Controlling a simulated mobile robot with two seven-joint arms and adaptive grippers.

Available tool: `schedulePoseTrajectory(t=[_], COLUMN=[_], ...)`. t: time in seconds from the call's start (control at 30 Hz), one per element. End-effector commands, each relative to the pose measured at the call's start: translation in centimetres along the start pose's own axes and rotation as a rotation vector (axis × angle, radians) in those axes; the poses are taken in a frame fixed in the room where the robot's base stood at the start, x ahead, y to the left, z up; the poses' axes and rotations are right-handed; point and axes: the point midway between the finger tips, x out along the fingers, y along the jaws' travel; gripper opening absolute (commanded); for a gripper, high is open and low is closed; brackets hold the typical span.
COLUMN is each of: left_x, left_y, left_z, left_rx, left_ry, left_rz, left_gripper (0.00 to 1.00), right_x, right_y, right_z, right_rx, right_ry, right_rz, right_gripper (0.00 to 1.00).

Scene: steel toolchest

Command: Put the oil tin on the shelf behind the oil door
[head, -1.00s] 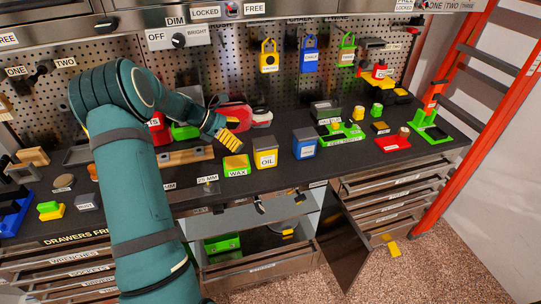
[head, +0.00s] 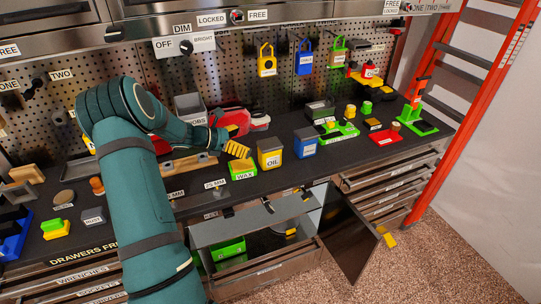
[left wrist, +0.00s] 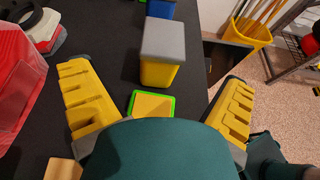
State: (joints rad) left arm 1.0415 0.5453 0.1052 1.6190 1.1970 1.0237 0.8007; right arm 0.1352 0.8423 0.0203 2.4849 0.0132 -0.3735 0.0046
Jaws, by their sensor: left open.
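The oil tin (head: 270,155) is a yellow box with a grey lid and an OIL label. It stands upright on the dark worktop, between the green WAX tin (head: 242,170) and a blue tin (head: 305,145). In the left wrist view the oil tin (left wrist: 160,70) stands ahead, between my spread yellow fingers. My left gripper (head: 237,148) is open and empty, just left of the oil tin. Below the worktop, a dark door (head: 350,238) stands open beside a cabinet with a shelf space (head: 265,240); its label is not readable. My right gripper is not seen.
A green box (head: 230,247) sits at the left inside the cabinet. A red item (head: 255,120) lies behind the gripper. A green tray (head: 340,132) with small items is right of the blue tin. Padlocks hang on the pegboard. Drawers flank the open cabinet.

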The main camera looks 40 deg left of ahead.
Motion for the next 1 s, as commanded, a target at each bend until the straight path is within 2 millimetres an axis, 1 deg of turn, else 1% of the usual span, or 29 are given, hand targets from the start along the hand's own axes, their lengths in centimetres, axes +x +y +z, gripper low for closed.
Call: schedulePoseTrajectory(t=[0.03,0.13,0.23,0.47,0.57,0.7,0.8,1.0], left_x=[1.0,2.6,3.5,4.7,5.8,7.9,8.9,9.2], left_y=[-0.1,0.0,0.0,-0.1,-0.4,-0.6,-0.5,-0.5], left_z=[0.0,0.0,0.0,-0.1,-0.3,-0.4,-0.5,-0.4], left_rx=[0.000,0.000,0.000,0.000,0.000,0.000,0.000,0.001], left_ry=[-0.001,-0.002,-0.001,0.001,0.000,-0.001,0.000,0.001], left_rz=[-0.003,-0.002,-0.001,-0.001,-0.002,-0.002,-0.001,0.000], left_gripper=[1.00,1.00,1.00,1.00,1.00,1.00,1.00,1.00], right_x=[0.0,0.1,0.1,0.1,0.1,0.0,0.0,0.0], right_y=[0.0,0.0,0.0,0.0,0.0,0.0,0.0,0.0], right_z=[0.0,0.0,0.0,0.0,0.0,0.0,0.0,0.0], right_rx=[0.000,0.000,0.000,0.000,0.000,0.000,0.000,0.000], right_ry=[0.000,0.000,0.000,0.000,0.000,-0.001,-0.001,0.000], right_rz=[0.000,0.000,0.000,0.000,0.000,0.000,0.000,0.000], right_gripper=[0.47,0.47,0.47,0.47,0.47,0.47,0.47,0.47])
